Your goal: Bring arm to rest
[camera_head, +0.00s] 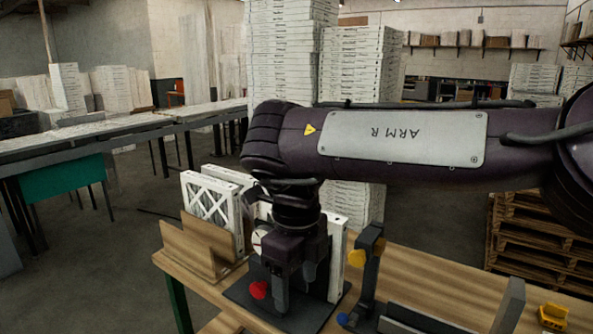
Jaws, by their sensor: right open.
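My right arm comes in from the right, and its gripper (293,290) points down over the dark fixture plate (243,292) on the wooden table. Its jaws are open. A white-framed filter (336,262) stands upright just behind the gripper, which hides much of it. I cannot tell whether the fingers touch it. More white-framed filters (207,206) stand in a wooden holder (190,246) to the left. My left gripper is not in view.
A red knob (258,290) sits beside the fingers. A dark post with a yellow knob (356,258) stands right of the gripper. A small yellow object (552,316) lies at the table's right. Tall box stacks (360,60) and wooden pallets (530,235) stand beyond.

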